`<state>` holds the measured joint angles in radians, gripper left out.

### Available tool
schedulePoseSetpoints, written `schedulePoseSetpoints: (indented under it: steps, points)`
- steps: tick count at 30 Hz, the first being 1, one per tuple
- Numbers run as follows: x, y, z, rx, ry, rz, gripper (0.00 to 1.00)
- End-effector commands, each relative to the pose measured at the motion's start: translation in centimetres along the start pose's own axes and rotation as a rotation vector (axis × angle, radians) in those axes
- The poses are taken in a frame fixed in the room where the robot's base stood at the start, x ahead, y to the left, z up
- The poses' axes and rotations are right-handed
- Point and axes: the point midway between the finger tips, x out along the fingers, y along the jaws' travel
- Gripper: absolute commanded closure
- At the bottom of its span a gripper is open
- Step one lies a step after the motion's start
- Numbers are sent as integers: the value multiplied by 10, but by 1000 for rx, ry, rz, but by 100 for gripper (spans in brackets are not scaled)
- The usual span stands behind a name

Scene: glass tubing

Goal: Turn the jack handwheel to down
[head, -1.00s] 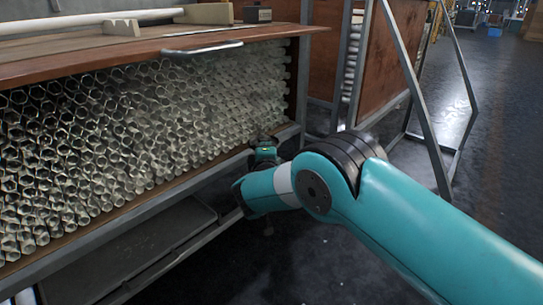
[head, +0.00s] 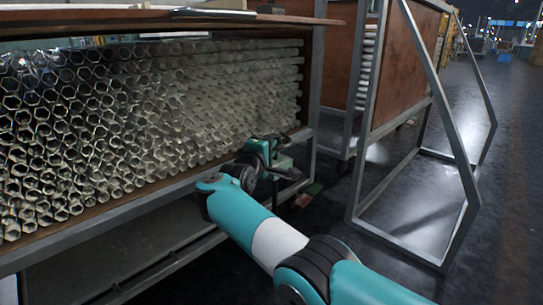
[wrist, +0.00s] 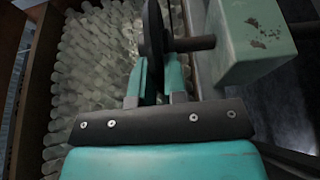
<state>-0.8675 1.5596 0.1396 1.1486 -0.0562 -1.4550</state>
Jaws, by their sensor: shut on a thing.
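The jack handwheel (wrist: 152,35) is a dark disc seen nearly edge-on in the wrist view. A short dark shaft (wrist: 193,44) joins it to the worn pale-green jack housing (wrist: 252,38) on the right. My gripper (wrist: 158,75) has its teal fingers shut on the handwheel rim, one on each side. The lower part of the wheel is hidden between the fingers. In the head view my arm's end is by the lower right corner of the tubing rack; the wheel cannot be made out there.
The rack of stacked glass tubes (head: 130,115) stands close on the left. Its lower metal rail (head: 110,222) runs near my wrist. A grey-framed cart (head: 400,75) stands at the right. Dark floor is open at far right.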

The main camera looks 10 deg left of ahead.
Motion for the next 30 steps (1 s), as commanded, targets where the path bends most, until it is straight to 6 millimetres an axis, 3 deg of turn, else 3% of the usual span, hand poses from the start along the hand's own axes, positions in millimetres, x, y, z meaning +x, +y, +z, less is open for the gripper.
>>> schedulePoseSetpoints:
  steps: [15, 16, 21, 30]
  points:
    - [3, 7, 8, 3, -29, 2, 100]
    - [3, 7, 8, 3, -29, 2, 80]
    - [2, 4, 7, 2, -25, -1, 42]
    - [2, -4, 6, -8, -21, -12, 42]
